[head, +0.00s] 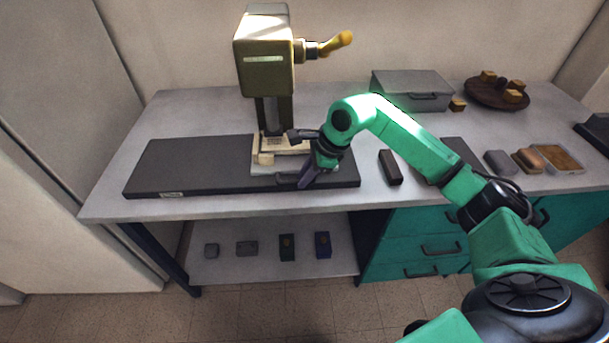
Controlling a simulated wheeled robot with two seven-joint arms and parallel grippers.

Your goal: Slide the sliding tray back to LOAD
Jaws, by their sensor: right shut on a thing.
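The sliding tray (262,171) is a light grey plate with cream blocks on it. It sits on the right half of a long dark base (200,165), below the head of an olive press (264,70) with a yellow-handled lever. A small white label (172,194) is on the base's front edge at the left; its text is too small to read. My right gripper (303,178) reaches down at the tray's front right and is shut on the tray's handle, which its fingers partly hide. My left gripper is out of view.
The base's left half is clear. Right of it lie a dark block (390,167), a grey case (412,90) and a round brown dish (497,93) with yellowish blocks. Several small items stand on the lower shelf (270,262). Teal drawers (410,248) are below the table at right.

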